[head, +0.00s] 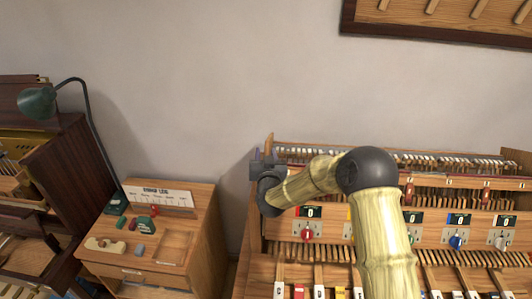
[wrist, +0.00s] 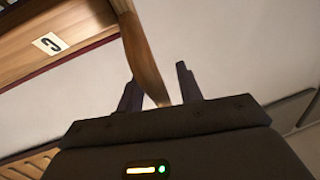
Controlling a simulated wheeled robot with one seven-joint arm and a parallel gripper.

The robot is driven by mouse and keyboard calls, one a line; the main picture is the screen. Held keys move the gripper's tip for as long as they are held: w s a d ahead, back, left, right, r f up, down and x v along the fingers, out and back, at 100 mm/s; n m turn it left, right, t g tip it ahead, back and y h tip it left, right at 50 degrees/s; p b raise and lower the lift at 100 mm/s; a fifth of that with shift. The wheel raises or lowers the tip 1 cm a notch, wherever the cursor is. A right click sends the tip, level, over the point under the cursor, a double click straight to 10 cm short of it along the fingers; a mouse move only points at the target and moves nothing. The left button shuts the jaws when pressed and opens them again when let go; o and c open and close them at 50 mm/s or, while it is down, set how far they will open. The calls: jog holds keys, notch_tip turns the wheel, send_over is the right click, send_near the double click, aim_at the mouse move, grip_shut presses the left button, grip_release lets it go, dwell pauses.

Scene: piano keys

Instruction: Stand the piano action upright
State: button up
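The piano action (head: 400,165), as I take it, is the wooden frame with rows of hammers and pale slats on the right in the head view. My gripper (head: 268,158) is at its upper left end. A curved brown wooden piece (wrist: 142,50) runs between my gripper's two dark fingers (wrist: 157,78) in the wrist view; its tip also shows above my gripper in the head view (head: 269,140). The fingers stand apart, with a narrow gap to the wood. Whether this piece belongs to the action I cannot tell. My arm hides part of the frame.
A wooden cabinet (head: 205,245) with small coloured items stands left of the frame. A green lamp (head: 38,103) and a dark piano case (head: 70,150) are at the far left. A dark-edged wall board (head: 440,25) hangs above right. A lettered wooden panel (wrist: 60,30) shows in the wrist view.

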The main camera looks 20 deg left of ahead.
grip_shut()
